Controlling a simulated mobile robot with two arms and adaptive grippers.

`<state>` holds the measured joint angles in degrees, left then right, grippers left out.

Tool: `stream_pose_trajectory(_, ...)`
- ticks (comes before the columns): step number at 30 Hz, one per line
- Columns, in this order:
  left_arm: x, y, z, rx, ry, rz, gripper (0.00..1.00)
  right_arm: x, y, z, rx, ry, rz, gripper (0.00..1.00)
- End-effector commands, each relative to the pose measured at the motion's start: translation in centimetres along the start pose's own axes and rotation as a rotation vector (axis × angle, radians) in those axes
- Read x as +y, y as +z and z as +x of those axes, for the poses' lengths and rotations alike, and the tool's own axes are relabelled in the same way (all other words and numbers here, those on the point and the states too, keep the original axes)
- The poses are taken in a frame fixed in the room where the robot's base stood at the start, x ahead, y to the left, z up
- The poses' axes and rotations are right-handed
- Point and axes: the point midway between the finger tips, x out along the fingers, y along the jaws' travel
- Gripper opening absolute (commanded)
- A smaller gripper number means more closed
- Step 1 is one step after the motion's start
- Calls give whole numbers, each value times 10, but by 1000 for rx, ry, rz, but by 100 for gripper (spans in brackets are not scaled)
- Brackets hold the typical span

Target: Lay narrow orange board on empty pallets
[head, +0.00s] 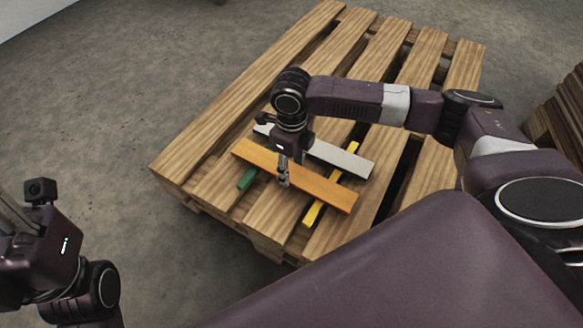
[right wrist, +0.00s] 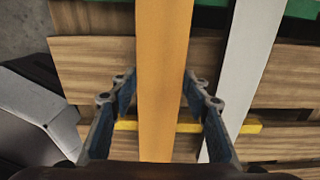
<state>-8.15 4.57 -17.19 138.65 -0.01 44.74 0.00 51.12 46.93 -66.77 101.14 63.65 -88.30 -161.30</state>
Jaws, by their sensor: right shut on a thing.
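The narrow orange board (head: 323,187) lies across a green strip (head: 246,179) and a yellow strip (head: 313,212) on a wooden pallet (head: 225,122); any small gap below it cannot be told. A light grey board (head: 350,160) lies beside it, roughly parallel. My right gripper (head: 284,181) is over the orange board's middle, shut on it; in the right wrist view, its fingers (right wrist: 160,95) flank the board's (right wrist: 163,40) two long sides. My left gripper (head: 8,212) is at the left edge of the head view, partly cut off, away from the pallet.
The pallet's slats are bare behind and beside the boards, with gaps between slats. A stack of wooden pallets (head: 562,118) stands at the right edge. Concrete floor (head: 110,90) lies open to the left. My own body covers the lower right.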

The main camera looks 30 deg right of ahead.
Motion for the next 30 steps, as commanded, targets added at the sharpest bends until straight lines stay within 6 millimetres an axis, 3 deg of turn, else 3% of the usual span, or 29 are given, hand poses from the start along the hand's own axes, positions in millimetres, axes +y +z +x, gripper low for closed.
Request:
stream_pose_trajectory(5, 0, 0, 0, -5, -3, -1, 40, 0, 0, 4, -1, 0, 0, 13)
stream_pose_trajectory(6, 0, 0, -1, -7, -4, -1, 40, 0, 0, 4, -1, 0, 0, 46)
stream_pose_trajectory(10, 0, 0, -1, -6, -4, -1, 40, 0, 0, 4, -1, 0, 0, 60)
stream_pose_trajectory(21, 0, 1, -5, -9, -4, -2, 40, 0, 0, 0, -1, -1, -1, 60)
stream_pose_trajectory(23, 0, 0, 5, -1, 0, -1, 40, 0, 0, -9, 0, 0, -1, 60)
stream_pose_trajectory(30, -2, -1, -7, -81, -30, -10, 40, 0, 1, -52, -2, -1, -1, 60)
